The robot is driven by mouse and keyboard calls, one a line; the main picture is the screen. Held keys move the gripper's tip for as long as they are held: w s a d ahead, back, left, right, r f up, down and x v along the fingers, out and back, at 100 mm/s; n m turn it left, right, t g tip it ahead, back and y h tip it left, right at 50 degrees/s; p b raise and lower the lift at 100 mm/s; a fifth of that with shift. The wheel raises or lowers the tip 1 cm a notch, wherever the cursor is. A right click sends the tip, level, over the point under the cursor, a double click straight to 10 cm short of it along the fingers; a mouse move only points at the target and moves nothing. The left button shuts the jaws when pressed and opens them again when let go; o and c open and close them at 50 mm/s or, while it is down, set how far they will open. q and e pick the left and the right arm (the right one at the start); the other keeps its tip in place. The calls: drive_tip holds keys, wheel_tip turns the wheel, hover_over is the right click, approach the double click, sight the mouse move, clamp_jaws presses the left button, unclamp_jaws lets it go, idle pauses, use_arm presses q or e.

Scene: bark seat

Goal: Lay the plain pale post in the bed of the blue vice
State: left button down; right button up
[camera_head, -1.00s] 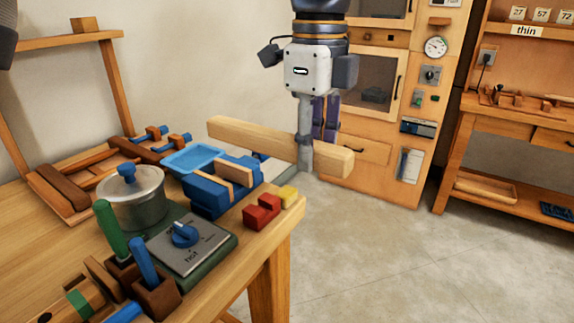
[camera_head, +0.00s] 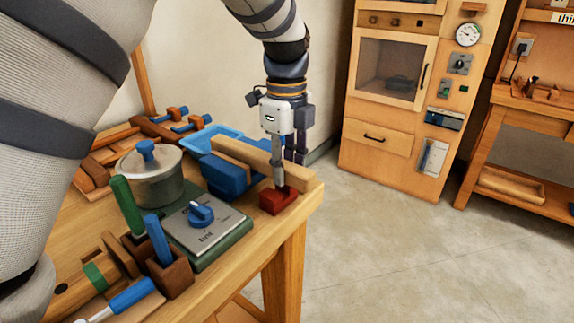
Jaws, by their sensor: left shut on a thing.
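The plain pale post (camera_head: 242,156) is a long square bar in the head view, lying roughly level. My left gripper (camera_head: 278,176) points down and is shut on it near its right end. The blue vice (camera_head: 223,177) stands on the bench, and the post's left part is low over it. The post hides the vice's far side, so I cannot tell whether it touches the bed. The right end of the post reaches over the red notched block (camera_head: 275,201). My right gripper is not in view.
Brown holders with green and blue handles (camera_head: 158,240) are in front. My arm covers the left side. Open floor lies right.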

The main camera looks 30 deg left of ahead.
use_arm(q)
drive_tip(key=shift+f, duration=0.1)
drive_tip(key=shift+f, duration=0.45)
drive_tip(key=c, duration=1.2)
unclamp_jaws()
drive_tip(key=shift+r, duration=0.2)
wheel_tip(320, 180, up, 13)
drive_tip(key=shift+f, duration=0.15)
